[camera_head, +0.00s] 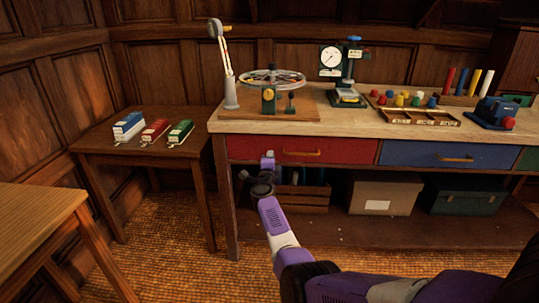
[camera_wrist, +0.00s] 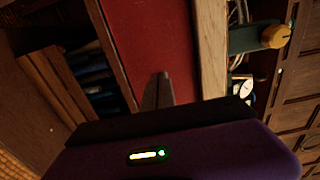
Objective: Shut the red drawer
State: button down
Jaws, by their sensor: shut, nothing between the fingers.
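The red drawer (camera_head: 340,151) is at the left end of the workbench front, under the tabletop, with a brass handle (camera_head: 302,153) in its middle. Its front looks close to flush with the bench; I cannot tell whether a small gap is left. My gripper (camera_head: 268,155) is in front of the drawer's left part, left of the handle. In the wrist view, the red front (camera_wrist: 150,35) fills the upper middle, and the shut, empty fingers (camera_wrist: 163,76) point at it. Whether the tips touch it I cannot tell.
Right of the red drawer is a blue drawer (camera_head: 420,155). A wooden crate (camera_head: 303,195), a cardboard box (camera_head: 384,194) and a green case (camera_head: 467,199) stand on the shelf below. A side table (camera_head: 105,148) with three small coloured items stands at left. The bench top carries instruments.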

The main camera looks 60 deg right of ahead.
jog(key=p+v, duration=0.5)
jog(key=v, duration=0.5)
jog(key=shift+a, duration=0.25)
jog(key=shift+f, duration=0.1)
